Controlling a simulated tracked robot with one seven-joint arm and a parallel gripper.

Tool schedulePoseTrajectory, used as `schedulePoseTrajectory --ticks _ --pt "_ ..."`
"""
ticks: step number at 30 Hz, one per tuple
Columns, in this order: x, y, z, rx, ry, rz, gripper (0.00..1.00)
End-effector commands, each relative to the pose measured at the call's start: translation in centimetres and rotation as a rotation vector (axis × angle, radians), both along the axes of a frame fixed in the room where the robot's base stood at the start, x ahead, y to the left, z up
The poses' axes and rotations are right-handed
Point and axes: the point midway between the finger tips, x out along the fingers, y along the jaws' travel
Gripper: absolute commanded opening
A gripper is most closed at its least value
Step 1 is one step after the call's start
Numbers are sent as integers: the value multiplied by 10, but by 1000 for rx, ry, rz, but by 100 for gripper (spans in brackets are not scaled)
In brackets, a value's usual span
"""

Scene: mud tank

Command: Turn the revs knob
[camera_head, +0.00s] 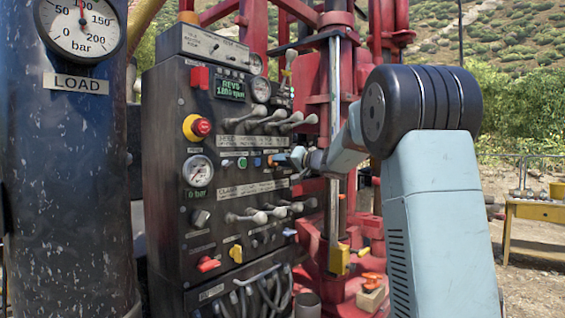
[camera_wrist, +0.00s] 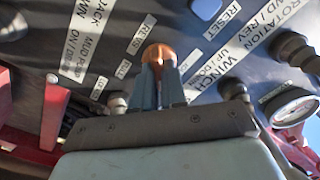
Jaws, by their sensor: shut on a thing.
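The revs knob (camera_wrist: 158,53) is a small orange knob on the dark control panel, in the upper middle of the wrist view, beside a small label that seems to read REVS. It also shows as a small orange spot in the head view (camera_head: 272,160). My gripper (camera_wrist: 157,72) has its blue-grey fingers shut on the knob from both sides; the fingers hide part of it. In the head view my gripper (camera_head: 283,158) reaches the panel from the right. A green display (camera_head: 230,88) on the panel reads REVS and what looks like 1800 rpm.
Rows of grey levers (camera_head: 268,118) jut from the panel above and below the knob. A red button with a yellow collar (camera_head: 197,127) and a gauge (camera_head: 197,171) are at the left. A red rig frame (camera_head: 315,95) stands behind my arm.

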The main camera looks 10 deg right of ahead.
Motion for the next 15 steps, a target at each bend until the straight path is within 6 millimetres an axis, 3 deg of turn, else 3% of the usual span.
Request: schedulePoseTrajectory --ticks 5,6,15 --pt "1 0 -1 0 1 -2 0" --pt "1 0 -1 0 2 -1 13" --pt "1 1 -1 0 1 1 37"
